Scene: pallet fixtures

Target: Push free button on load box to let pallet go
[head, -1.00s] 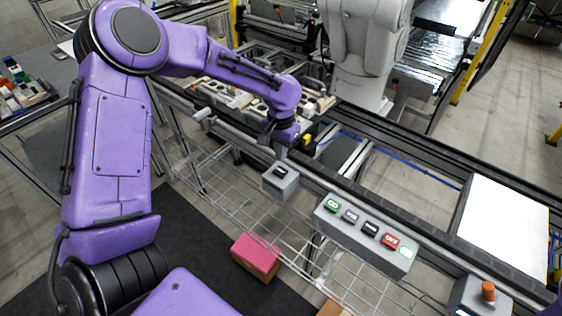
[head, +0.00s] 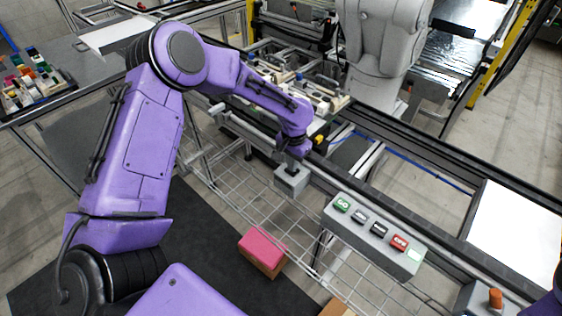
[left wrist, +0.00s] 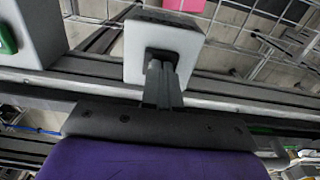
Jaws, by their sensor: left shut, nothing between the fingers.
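The small grey load box (head: 291,183) is fixed to the near side of the conveyor rail. My left gripper (head: 292,164) is directly above it, fingers pointing down, and hides its black button in the head view. In the left wrist view the shut, empty fingers (left wrist: 160,70) reach the dark button recess on the pale face of the load box (left wrist: 185,42). They appear to touch the button; I cannot tell how far it is pressed. The pallet (head: 322,98) with light-coloured parts is on the conveyor behind my arm, partly hidden. My right gripper is out of view.
A longer control box (head: 372,238) with green, black, red and pale buttons is on the rail to the right. An orange-knobbed box (head: 494,300) is farther right. A grey robot arm (head: 378,50) stands behind the conveyor. A pink-topped box (head: 263,252) lies below the wire mesh.

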